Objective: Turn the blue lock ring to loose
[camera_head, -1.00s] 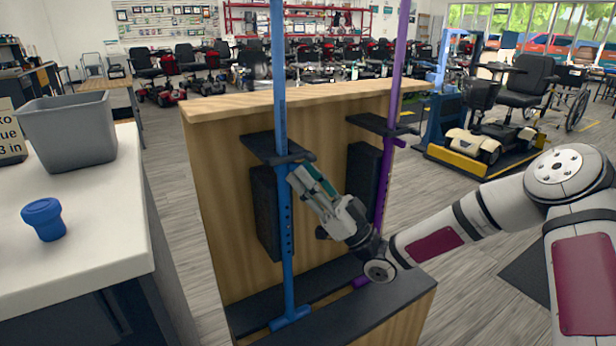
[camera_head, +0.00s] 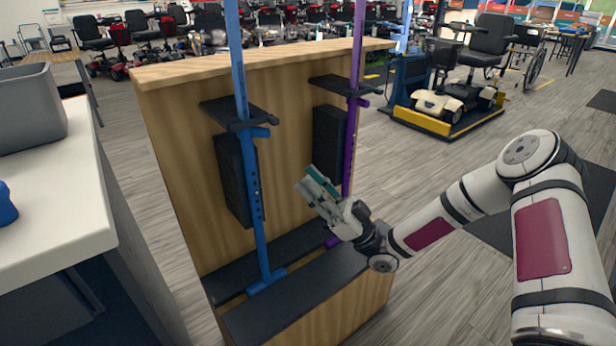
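The blue pole (camera_head: 240,60) stands upright in a wooden stand, with a row of small holes low on it. A short blue piece (camera_head: 260,132) juts from it just under a black bracket; it may be the lock ring, but I cannot tell, nor how it is set. My gripper (camera_head: 309,184) is to the right of the blue pole and below the bracket, apart from the pole in the picture. Its fingers point up and left, with nothing visibly held. The finger gap is too small to judge.
A purple pole (camera_head: 348,160) with its own bracket stands just right of my gripper. The wooden stand (camera_head: 170,130) has black pads and a dark base ledge (camera_head: 300,285). A white counter (camera_head: 70,200) with a grey bin (camera_head: 30,108) is at left.

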